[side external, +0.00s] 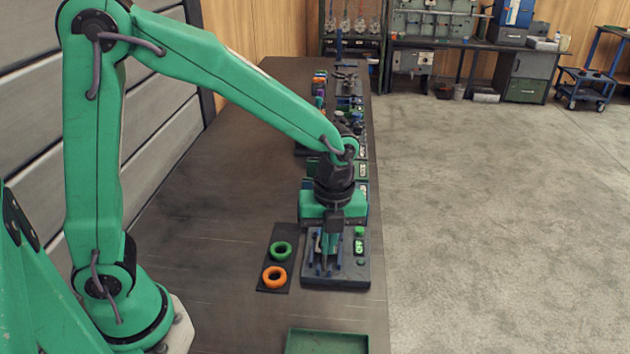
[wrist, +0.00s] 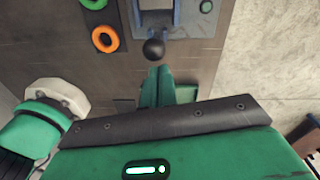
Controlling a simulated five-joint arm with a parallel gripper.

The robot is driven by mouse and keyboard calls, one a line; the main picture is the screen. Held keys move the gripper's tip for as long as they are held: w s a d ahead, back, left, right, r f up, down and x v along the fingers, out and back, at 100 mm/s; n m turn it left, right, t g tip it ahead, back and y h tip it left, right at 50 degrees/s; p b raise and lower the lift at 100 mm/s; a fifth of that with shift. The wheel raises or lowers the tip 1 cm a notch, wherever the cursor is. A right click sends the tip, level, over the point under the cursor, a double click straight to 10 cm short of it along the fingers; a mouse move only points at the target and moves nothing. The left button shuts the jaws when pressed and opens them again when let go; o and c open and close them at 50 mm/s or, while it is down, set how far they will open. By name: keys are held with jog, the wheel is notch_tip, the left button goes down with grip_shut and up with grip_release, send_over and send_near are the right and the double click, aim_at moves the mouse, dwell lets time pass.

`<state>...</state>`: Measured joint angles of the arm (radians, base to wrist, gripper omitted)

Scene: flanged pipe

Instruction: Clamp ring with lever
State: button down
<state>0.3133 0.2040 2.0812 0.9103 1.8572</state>
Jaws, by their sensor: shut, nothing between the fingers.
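My gripper (side external: 328,258) points down over a grey fixture plate (side external: 352,277) with blue upright parts, and its fingers are shut with nothing between them. In the wrist view the green fingers (wrist: 158,72) end just below a dark ball knob (wrist: 154,49), probably the lever's end. A gap or light contact cannot be told. The fixture (wrist: 190,50) with its blue parts shows at the top of that view. A green ring (side external: 281,249) and an orange ring (side external: 275,277) lie on a dark mat (side external: 264,284) left of the fixture. The clamp's pipe joint is mostly hidden behind my gripper.
A green button (side external: 359,232) and a small lit panel (side external: 359,246) sit at the fixture's right side. A green tray (side external: 327,332) stands at the table's near end. More stations line the table (side external: 210,215) behind my gripper. The table's left part is clear.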

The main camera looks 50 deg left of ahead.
jog(key=shift+g, duration=0.4)
jog(key=shift+w+a+f, duration=0.15)
jog(key=shift+w+a, duration=1.5)
jog(key=shift+a, duration=0.1)
jog(key=shift+s, duration=0.1)
